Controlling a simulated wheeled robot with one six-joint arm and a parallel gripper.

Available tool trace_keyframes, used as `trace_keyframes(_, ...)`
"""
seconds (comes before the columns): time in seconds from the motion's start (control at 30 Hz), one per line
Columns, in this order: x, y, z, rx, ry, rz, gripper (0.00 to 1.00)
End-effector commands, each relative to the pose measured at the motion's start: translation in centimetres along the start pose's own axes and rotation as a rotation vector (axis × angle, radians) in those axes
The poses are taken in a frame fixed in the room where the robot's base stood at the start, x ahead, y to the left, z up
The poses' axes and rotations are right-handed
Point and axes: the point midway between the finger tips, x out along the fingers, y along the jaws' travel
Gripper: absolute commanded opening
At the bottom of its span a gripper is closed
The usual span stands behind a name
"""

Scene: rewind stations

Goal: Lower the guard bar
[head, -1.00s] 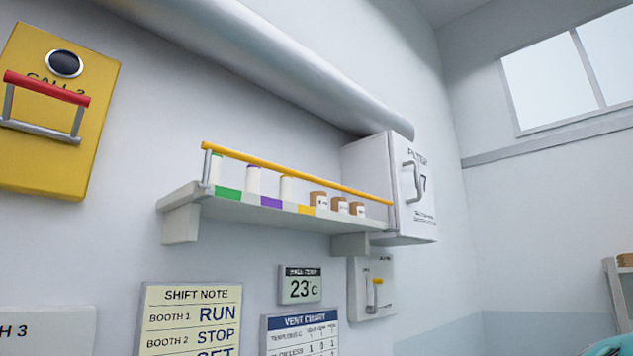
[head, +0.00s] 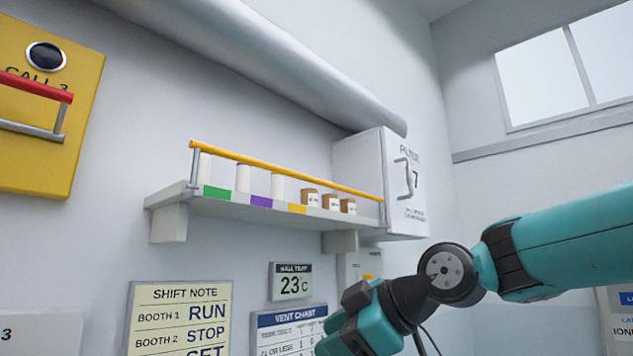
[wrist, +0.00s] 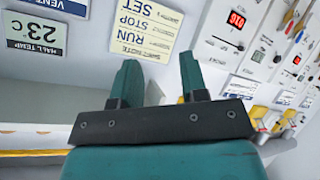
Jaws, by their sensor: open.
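The guard bar (head: 285,172) is a long yellow rail along the front of the wall shelf (head: 165,201). It is raised on grey end posts, above the shelf edge, in front of white bottles and small brown boxes. In the wrist view, a yellow strip that looks like the bar (wrist: 30,153) lies at the lower left. My gripper (wrist: 158,76) is open and empty, its two teal fingers apart in front of the wall signs. In the head view my arm reaches in from the right, below the shelf; the fingertips are not visible there.
A white filter cabinet (head: 408,185) with a handle adjoins the shelf's right end. A large pipe (head: 270,60) runs above. A yellow call box (head: 85,110) with a red-topped bar hangs at left. A shift note (head: 180,315) and temperature display (head: 290,283) are below the shelf.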

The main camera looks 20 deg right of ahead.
Motion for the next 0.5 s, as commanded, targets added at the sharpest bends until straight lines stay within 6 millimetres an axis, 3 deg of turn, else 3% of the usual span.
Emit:
trace_keyframes(0.03, -1.9, 5.5, -2.1, -0.149, 0.068, 0.127, 0.4)
trace_keyframes(0.1, -4.8, 11.4, -4.8, -0.379, 0.14, 0.297, 0.4)
trace_keyframes(0.2, -9.2, 17.1, -7.6, -0.656, 0.183, 0.5, 0.4)
trace_keyframes(0.33, -13.1, 20.7, -9.7, -0.883, 0.19, 0.664, 0.4)
trace_keyframes(0.5, -14.1, 21.9, -10.9, -0.97, 0.19, 0.72, 0.4)
